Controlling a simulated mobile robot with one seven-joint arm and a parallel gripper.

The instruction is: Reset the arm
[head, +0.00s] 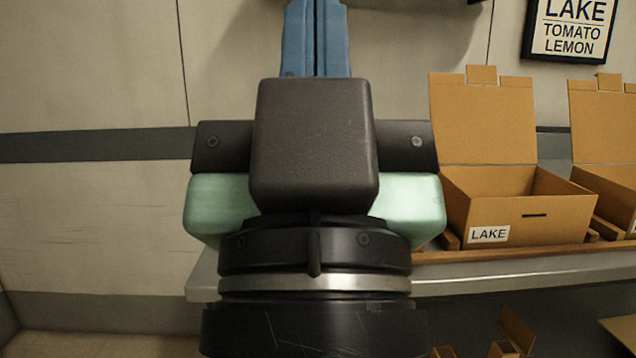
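My gripper (317,32) points up in the middle of the head view, seen from behind. Its two blue fingers stand side by side with only a thin dark line between them, so it looks shut. I see nothing held between them. The upper ends of the fingers reach the top edge of the picture, so the very tips may be cut off. My black wrist and the pale green hand body fill the centre and hide what lies behind them.
An open cardboard box labelled LAKE (515,212) stands on a grey shelf (500,278) at the right. Another open box (606,130) is beside it, cut by the edge. A framed sign (570,32) hangs above. Cardboard pieces (510,335) lie below. The left side before the wall is clear.

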